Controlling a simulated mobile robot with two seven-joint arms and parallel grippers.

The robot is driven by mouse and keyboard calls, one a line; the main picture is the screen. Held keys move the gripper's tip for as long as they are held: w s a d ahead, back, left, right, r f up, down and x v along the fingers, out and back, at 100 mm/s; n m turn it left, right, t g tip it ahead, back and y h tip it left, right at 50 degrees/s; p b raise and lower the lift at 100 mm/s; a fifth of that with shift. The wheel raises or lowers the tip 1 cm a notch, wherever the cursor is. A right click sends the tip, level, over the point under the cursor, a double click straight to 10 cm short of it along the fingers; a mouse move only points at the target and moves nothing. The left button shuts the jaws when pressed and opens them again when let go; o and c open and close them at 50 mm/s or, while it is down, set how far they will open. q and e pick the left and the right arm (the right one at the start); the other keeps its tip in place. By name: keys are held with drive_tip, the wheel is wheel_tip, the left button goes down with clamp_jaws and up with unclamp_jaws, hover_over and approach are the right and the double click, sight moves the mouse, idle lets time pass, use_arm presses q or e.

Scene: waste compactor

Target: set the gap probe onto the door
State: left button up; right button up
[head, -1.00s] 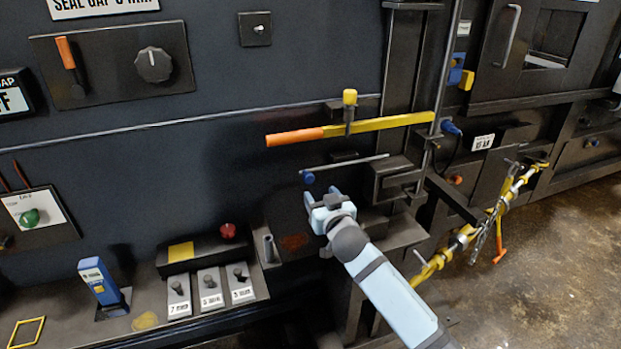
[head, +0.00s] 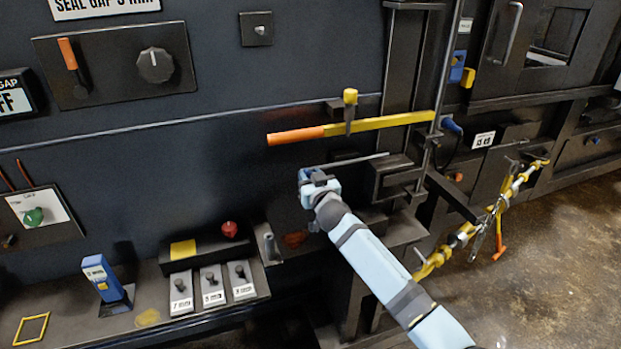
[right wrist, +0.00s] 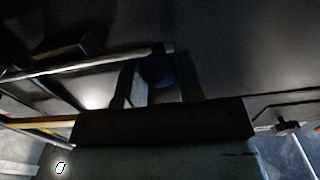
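A small blue and white handheld device (head: 101,279), which may be the gap probe, stands tilted in a dark holder on the shelf at the lower left. No label names it. A door with a long handle and a small window (head: 527,50) is at the upper right. My right gripper (head: 306,178) is far to the right of the device, at the left end of a thin grey rod (head: 352,160). In the right wrist view a round blue knob (right wrist: 158,74) on the rod's end lies between my open fingers. My left gripper is out of view.
A yellow bar with an orange grip (head: 350,130) crosses just above the gripper. Several labelled blocks (head: 212,285) and a red knob (head: 229,229) are on the shelf. Yellow bars and hooks (head: 480,222) hang low at the right, above open floor.

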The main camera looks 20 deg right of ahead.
sight(328, 166)
clamp_jaws()
drive_tip(key=d+p, duration=0.1)
drive_tip(key=d, duration=0.5)
drive_tip(key=shift+w+d, duration=0.1)
drive_tip(key=shift+d, duration=0.15)
drive_tip(key=shift+a, duration=0.1)
drive_tip(key=o, duration=0.5)
unclamp_jaws()
drive_tip(key=shift+o, duration=0.7)
drive_tip(key=shift+d, duration=0.25)
drive_tip(key=shift+a, duration=0.15)
